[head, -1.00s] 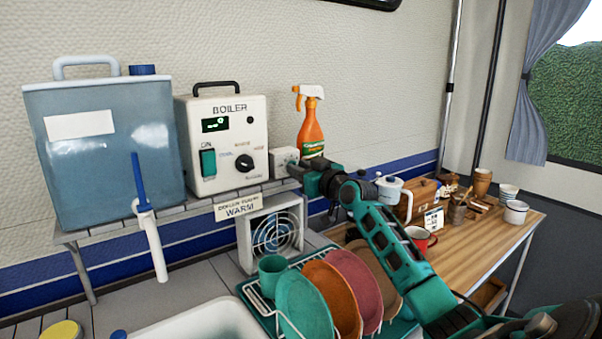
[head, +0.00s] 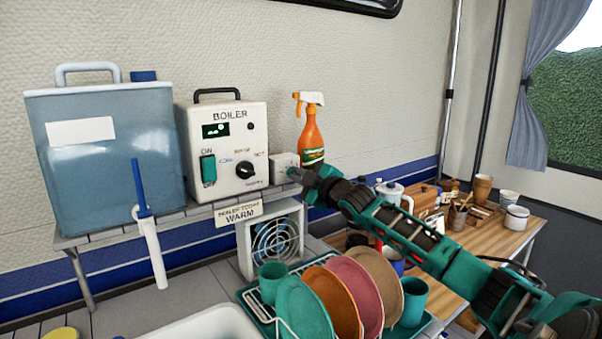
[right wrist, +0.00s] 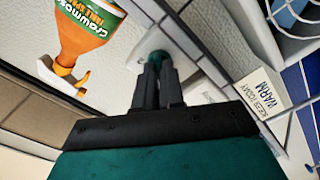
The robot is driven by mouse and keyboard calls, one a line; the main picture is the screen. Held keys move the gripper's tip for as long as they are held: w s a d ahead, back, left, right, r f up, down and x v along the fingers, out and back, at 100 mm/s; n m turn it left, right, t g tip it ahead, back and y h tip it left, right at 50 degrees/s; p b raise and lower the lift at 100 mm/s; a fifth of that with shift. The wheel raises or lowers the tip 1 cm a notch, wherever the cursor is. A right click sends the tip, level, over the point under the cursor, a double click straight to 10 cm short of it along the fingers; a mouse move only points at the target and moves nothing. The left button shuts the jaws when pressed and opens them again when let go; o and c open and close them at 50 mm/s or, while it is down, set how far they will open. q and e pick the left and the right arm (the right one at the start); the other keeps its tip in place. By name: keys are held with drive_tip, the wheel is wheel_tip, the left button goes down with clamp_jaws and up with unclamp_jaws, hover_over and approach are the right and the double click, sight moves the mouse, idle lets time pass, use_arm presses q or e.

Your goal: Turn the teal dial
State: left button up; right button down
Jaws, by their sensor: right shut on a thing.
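The teal dial (right wrist: 157,57) is on the front of a small white box (head: 281,162) just right of the boiler. In the right wrist view my right gripper (right wrist: 158,75) has its two dark fingers closed around the dial, hiding part of it. In the head view the same gripper (head: 296,174) reaches the box from the right, and the dial is mostly hidden by the fingertips. Any pointer mark on the dial cannot be seen. My left gripper is not in view.
The boiler (head: 224,148) with its black knob and a blue water tank (head: 105,150) stand left on the shelf. An orange spray bottle (head: 311,135) is close behind the gripper. Below are a fan (head: 275,240) and a rack of plates (head: 302,312).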

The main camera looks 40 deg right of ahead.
drive_tip(key=shift+n, duration=0.5)
drive_tip(key=c, duration=1.2)
unclamp_jaws()
drive_tip(key=shift+c, duration=0.2)
drive_tip(key=s+a, duration=0.1)
drive_tip(key=s, duration=1.1)
drive_tip(key=shift+s+a, duration=0.25)
drive_tip(key=shift+s, duration=0.15)
